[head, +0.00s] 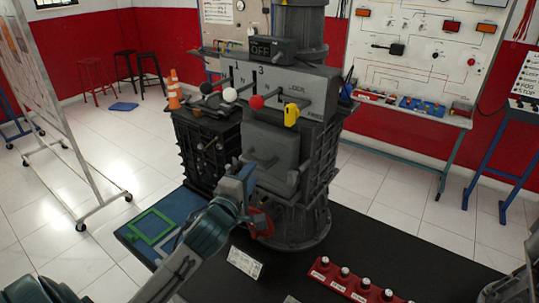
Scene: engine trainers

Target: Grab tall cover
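A tall grey cover (281,148) with rounded edges sits upright on the front of the dark engine trainer (325,130). A short bar or handle sticks out from its lower left side. My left gripper (246,170) comes up from the lower left and is at this lower left part of the cover. Its fingers overlap the handle in the picture; whether they touch or close on it, I cannot tell. My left wrist hides part of the trainer below. My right gripper is not in view.
Levers with black, white, red (257,102) and yellow (291,115) ends stick out above the cover. A red ring-like part (262,222) is beside my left wrist. The black table (400,255) holds a red button strip (350,282) and a white label card (244,263).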

